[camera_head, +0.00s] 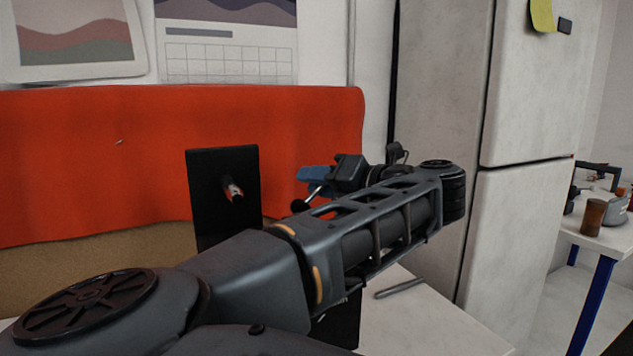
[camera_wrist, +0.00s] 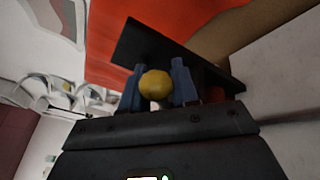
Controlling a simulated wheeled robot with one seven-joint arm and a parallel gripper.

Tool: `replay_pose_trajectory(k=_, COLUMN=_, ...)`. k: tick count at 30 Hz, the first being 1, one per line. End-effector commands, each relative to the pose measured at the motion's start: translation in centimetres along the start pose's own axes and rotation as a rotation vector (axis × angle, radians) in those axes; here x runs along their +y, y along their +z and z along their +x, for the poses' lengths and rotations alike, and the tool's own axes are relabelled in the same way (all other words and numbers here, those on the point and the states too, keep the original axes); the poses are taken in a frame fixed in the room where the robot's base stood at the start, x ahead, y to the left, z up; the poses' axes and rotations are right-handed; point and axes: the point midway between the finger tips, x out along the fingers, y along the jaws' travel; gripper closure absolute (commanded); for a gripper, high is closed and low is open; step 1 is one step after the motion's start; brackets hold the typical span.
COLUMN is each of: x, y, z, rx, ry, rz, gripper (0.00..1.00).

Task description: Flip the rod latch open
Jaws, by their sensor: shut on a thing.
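In the wrist view, my gripper (camera_wrist: 157,84) has its blue fingers on either side of a round yellow knob (camera_wrist: 155,85) and is shut on it. The rod behind the knob is hidden there. A dark plate (camera_wrist: 150,43) lies just beyond the fingers. In the head view, an upright black plate (camera_head: 210,175) carries a small fitting (camera_head: 232,188) with a red and white tip. My gripper (camera_head: 312,182) is at the right of that plate, apart from it in the picture. A shiny rod with a dark ball (camera_head: 300,206) shows by the fingers; I cannot tell how it joins the latch.
A red panel (camera_head: 90,150) stands behind the plate. A light tabletop (camera_head: 420,315) carries a thin grey bar (camera_head: 400,288). A tall grey cabinet (camera_head: 530,90) stands at the right, with a second table (camera_head: 605,240) holding several objects. My arm hides much of the middle.

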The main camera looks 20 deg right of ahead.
Motion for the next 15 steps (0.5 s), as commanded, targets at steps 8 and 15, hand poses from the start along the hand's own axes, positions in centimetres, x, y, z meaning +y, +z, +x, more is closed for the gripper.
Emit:
replay_pose_trajectory(k=8, x=-0.02, y=0.32, z=-0.09, rx=-0.008, ry=-0.002, rz=-0.001, gripper=0.57)
replay_pose_trajectory(k=15, x=-0.04, y=0.14, z=-0.05, rx=-0.004, ry=-0.002, rz=-0.001, gripper=0.50)
